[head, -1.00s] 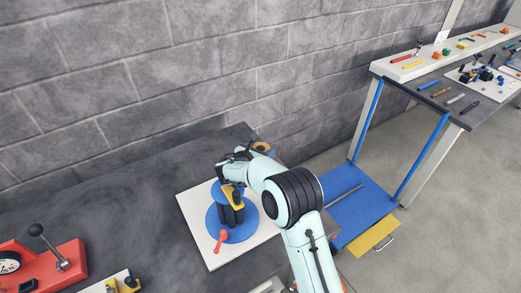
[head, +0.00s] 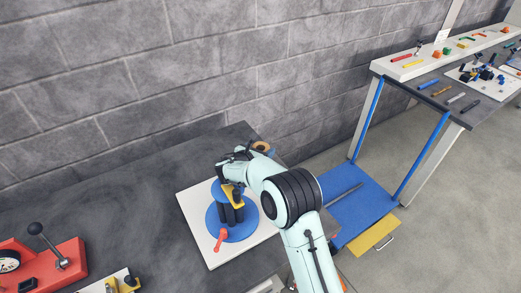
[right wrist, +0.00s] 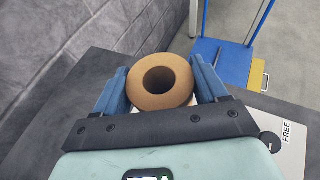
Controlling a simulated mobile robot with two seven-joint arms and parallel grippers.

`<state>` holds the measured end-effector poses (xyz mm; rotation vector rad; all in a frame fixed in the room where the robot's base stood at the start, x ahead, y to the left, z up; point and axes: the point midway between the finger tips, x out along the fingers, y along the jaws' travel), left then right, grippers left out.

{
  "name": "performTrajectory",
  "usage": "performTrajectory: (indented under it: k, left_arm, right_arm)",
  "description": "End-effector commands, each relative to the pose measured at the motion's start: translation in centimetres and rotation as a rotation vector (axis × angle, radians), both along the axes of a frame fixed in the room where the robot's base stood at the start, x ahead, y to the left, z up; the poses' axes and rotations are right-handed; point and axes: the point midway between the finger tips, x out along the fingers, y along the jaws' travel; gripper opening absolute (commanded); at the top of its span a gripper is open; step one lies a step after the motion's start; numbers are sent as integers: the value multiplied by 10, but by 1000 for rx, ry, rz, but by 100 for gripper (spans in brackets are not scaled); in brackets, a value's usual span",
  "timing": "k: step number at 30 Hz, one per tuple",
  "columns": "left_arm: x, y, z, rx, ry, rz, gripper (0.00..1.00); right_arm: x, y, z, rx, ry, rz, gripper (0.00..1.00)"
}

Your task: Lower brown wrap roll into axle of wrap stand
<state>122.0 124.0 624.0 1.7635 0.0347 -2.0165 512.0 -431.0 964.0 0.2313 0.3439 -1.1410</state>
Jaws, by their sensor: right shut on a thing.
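The brown wrap roll (right wrist: 160,82) is a ring with an open dark centre. My right gripper (right wrist: 161,86) is shut on it, with one blue finger on each side. In the head view the roll (head: 262,147) shows only partly, past my right wrist at the table's far edge. A blue reel-like device (head: 240,230) with discs, dark posts, a yellow part and a red handle stands on a white board (head: 200,240), left of my arm. I cannot make out the wrap stand's axle; my arm and the roll may hide it. My left gripper is not in view.
A grey block wall (head: 130,80) runs close behind the dark table (head: 120,215). A red device with a lever (head: 60,265) is at the lower left. A blue-decked cart (head: 355,205) and a bench with small parts (head: 470,100) stand to the right.

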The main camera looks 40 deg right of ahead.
Motion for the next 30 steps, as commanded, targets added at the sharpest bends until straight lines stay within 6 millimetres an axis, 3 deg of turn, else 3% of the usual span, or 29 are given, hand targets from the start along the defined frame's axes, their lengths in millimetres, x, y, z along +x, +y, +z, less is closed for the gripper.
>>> performTrajectory:
  k: [15, 30]
  left_arm:
    - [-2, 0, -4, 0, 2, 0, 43]
    - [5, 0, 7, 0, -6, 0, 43]
  right_arm:
    - [-3, 0, -13, 2, 16, -1, 34]
    - [-2, 0, 7, 0, 10, -1, 34]
